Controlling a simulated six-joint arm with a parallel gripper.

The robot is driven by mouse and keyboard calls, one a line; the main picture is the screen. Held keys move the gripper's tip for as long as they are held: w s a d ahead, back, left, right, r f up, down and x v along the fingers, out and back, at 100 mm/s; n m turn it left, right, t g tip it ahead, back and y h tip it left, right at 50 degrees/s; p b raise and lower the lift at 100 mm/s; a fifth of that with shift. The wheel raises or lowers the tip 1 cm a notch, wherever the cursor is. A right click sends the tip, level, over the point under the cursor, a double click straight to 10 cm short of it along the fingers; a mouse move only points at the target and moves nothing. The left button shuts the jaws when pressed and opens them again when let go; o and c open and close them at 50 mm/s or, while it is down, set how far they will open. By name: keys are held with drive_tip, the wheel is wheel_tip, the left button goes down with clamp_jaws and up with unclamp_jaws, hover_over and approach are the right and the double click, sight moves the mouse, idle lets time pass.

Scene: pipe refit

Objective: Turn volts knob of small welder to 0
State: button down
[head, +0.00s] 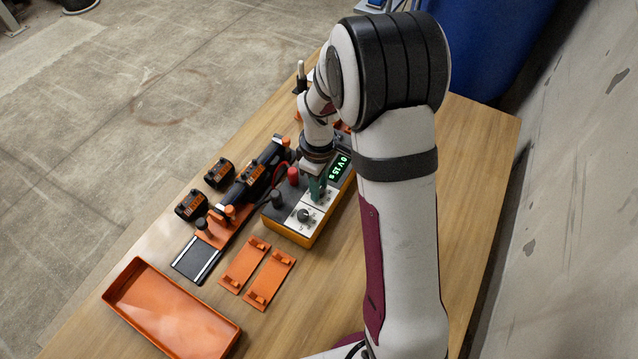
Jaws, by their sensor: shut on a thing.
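The small welder (288,232) is an orange box with a grey top panel, standing on the wooden table. Its green display (340,168) seems to read 0 V and 15 s, in small digits. One dark round knob (304,215) is bare on the panel, pointer and label too small to read. My gripper (317,190) points down at the panel between that knob and the display. It is shut on a second knob, taken to be the volts knob, which the fingers hide.
Red (293,176) and dark (277,199) terminals stand on the welder beside my gripper. A black pipe in an orange clamp fixture (230,213), black fittings (191,205), orange plates (268,277) and an orange tray (170,312) lie to the left and front. The table's right side is clear.

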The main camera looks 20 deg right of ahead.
drive_tip(key=c, duration=0.6)
unclamp_jaws()
drive_tip(key=shift+c, duration=0.2)
wheel_tip(320, 180, up, 16)
drive_tip(key=shift+s, duration=0.1)
drive_tip(key=s+a+m+y, duration=0.1)
drive_tip(key=s+a+m, duration=0.1)
drive_tip(key=s+m, duration=0.5)
drive_tip(key=s+a+m, duration=0.3)
drive_tip(key=s+m, duration=0.4)
drive_tip(key=s, duration=1)
drive_tip(key=shift+s+f+m+y, duration=0.25)
drive_tip(key=shift+f+m+y, duration=0.1)
drive_tip(key=shift+m+y, duration=0.05)
